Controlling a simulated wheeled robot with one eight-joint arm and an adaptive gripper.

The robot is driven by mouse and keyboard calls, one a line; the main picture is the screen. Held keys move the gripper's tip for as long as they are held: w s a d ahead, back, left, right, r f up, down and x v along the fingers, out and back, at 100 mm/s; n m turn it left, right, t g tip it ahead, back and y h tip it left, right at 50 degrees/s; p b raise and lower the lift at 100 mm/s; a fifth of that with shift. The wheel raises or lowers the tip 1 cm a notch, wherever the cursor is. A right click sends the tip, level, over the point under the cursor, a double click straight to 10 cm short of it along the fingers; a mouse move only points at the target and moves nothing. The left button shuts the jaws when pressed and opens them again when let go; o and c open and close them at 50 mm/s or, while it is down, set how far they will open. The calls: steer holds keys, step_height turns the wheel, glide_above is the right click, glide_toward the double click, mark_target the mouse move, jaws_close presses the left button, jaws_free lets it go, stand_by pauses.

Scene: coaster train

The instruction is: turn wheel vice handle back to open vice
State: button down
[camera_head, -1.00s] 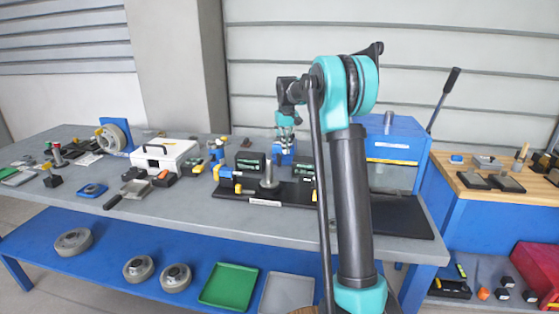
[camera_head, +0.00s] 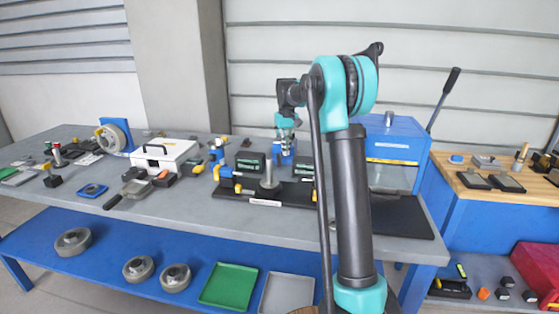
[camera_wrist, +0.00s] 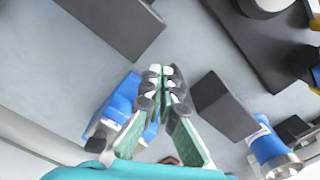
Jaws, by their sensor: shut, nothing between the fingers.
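My gripper (camera_head: 287,147) hangs above the bench behind the black fixture plate. In the wrist view its two green fingers meet at the dark tips (camera_wrist: 171,84), shut with nothing between them. A blue block, possibly the vice (camera_wrist: 122,98), lies below and left of the fingers in the wrist view. In the head view it is partly hidden behind the gripper. I cannot make out the vice handle clearly. I cannot tell whether the fingertips touch anything.
Dark boxes stand on both sides, the left one (camera_head: 250,163) and the right one (camera_head: 304,168). The black plate (camera_head: 290,193) carries a grey post (camera_head: 269,176). A white case (camera_head: 165,156) stands left, and a blue machine (camera_head: 395,150) right. A blue cylinder (camera_wrist: 267,146) is at right in the wrist view.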

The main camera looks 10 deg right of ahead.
steer(key=shift+f, duration=0.75)
steer(key=shift+w+a+f, duration=0.1)
steer(key=shift+w+a, duration=0.15)
steer(key=shift+a, duration=0.55)
steer(key=shift+w+a+r, duration=0.1)
steer(key=shift+w+a, duration=0.2)
steer(key=shift+a, duration=0.5)
steer(key=shift+w+a+f, duration=0.1)
steer(key=shift+w+a, duration=0.15)
steer(key=shift+a, duration=0.55)
stand_by(0.7)
step_height(320, 180, up, 8)
stand_by(1.0)
